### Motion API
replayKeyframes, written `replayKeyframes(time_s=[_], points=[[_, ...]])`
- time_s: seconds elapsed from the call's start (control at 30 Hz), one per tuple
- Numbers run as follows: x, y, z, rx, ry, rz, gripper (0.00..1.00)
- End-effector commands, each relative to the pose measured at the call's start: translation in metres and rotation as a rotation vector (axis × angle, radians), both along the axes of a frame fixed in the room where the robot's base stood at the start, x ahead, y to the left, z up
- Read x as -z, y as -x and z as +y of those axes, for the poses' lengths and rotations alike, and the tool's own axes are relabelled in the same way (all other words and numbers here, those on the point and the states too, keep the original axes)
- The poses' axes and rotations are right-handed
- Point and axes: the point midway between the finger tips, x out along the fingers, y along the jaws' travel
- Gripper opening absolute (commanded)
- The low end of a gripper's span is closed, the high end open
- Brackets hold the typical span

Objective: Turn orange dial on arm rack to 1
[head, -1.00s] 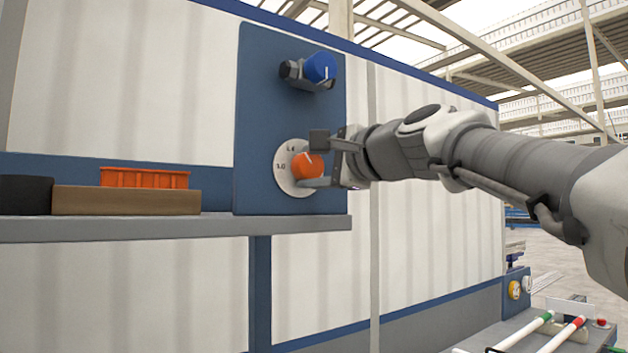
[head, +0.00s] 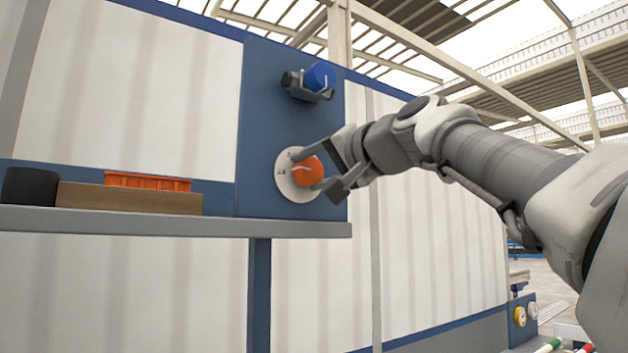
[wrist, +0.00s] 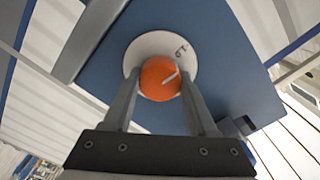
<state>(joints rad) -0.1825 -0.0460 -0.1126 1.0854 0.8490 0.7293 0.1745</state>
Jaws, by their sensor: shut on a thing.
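The orange dial (head: 307,171) sits on a round white plate on the blue panel (head: 262,125). It also shows in the wrist view (wrist: 159,80), where a white pointer line on it slants to the upper right. Small marks show on the white plate (wrist: 158,46) beside the pointer, too small to read. My gripper (head: 306,170) is shut on the dial, one finger on each side of it. In the head view the fingers lie above and below the dial and hide part of it.
A blue dial (head: 320,76) with a grey fitting is higher on the same panel. To the left, a shelf (head: 150,222) carries an orange tray (head: 147,181), a brown box (head: 130,198) and a black object (head: 30,187). The wall right of the panel is bare.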

Motion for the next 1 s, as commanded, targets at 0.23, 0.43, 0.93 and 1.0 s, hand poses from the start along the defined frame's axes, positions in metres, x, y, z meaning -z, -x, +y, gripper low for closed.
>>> replayKeyframes(time_s=[0.23,0.43,0.93,1.0], points=[[0.0016,-0.0006,0.0003,-0.001,0.072,-0.046,0.02],[0.0012,-0.0005,0.0005,-0.002,0.094,-0.06,0.02],[0.0008,-0.0003,0.0004,-0.001,0.096,-0.062,0.81],[0.0006,-0.0003,0.0004,-0.001,0.096,-0.062,0.88]])
